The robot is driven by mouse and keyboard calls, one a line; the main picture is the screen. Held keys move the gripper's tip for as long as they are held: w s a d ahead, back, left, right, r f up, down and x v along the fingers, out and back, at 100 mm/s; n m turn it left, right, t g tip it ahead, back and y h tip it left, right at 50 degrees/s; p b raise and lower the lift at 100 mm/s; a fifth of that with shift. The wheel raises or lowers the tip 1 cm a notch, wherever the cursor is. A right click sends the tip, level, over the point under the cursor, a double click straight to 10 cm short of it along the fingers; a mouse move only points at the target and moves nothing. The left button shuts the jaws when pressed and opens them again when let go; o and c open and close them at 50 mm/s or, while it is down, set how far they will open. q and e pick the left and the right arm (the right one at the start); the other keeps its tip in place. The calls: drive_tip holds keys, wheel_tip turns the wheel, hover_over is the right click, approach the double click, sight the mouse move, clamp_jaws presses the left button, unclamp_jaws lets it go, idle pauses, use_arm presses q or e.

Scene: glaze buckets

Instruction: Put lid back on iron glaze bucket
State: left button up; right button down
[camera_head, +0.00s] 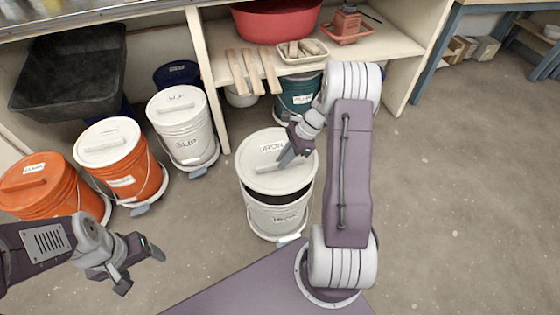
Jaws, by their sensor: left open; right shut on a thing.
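The iron glaze bucket (277,217) is white and stands upright on a dolly in the middle of the floor. Its round white lid (262,170), labelled IRON, is over the bucket. A dark strip of the bucket's inside shows below the lid's front edge, so the lid is not flush there. My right gripper (289,156) is shut on the lid at its top; the fingers hide the grip. My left gripper (141,270) is open and empty at the lower left, away from the bucket.
Other lidded buckets stand to the left: two orange (122,165) (45,189) and a white one (184,128). Behind is a shelf (365,45) with a red basin (275,20) and wooden tools (253,71). A teal bucket (298,94) is under it. Floor at right is clear.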

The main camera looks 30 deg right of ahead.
sight(287, 167)
drive_tip(key=shift+f+b, duration=2.4)
drive_tip(key=shift+b, duration=0.45)
drive_tip(key=shift+f, duration=0.75)
drive_tip(key=shift+r+p, duration=0.15)
drive_tip(key=shift+p, duration=0.35)
drive_tip(key=shift+f, duration=0.75)
drive_tip(key=shift+f+p, duration=0.15)
drive_tip(key=shift+p, duration=0.35)
drive_tip(key=c, duration=1.4)
unclamp_jaws()
